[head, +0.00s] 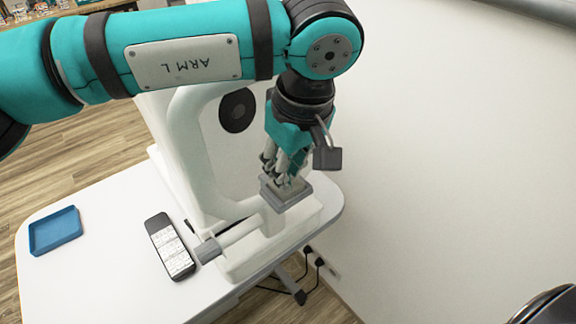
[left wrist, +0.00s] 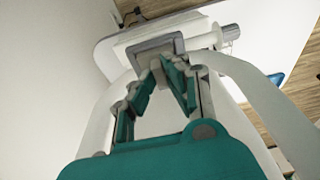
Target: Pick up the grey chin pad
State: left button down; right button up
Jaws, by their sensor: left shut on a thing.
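The grey chin pad (head: 289,201) is a small square piece with a raised rim, at the white eye-test machine (head: 205,150) in the head view. It also shows in the left wrist view (left wrist: 143,46), beyond the fingertips. My left gripper (head: 284,182) points down with its fingertips at the pad and is shut on it. In the left wrist view its fingers (left wrist: 166,64) converge at the pad's near edge. I cannot tell whether the pad touches the white base below it. My right gripper is not in view.
The machine stands on a white table (head: 105,235). A black handheld device with a white key panel (head: 170,248) lies beside its base. An empty blue tray (head: 55,231) is at the table's left. A pale wall (head: 450,160) rises at the right. Cables (head: 316,272) hang below the table.

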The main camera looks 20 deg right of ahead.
pick_arm(q)
jog(key=shift+r, duration=0.15)
jog(key=shift+r+p, duration=1.3)
jog(key=shift+r, duration=0.6)
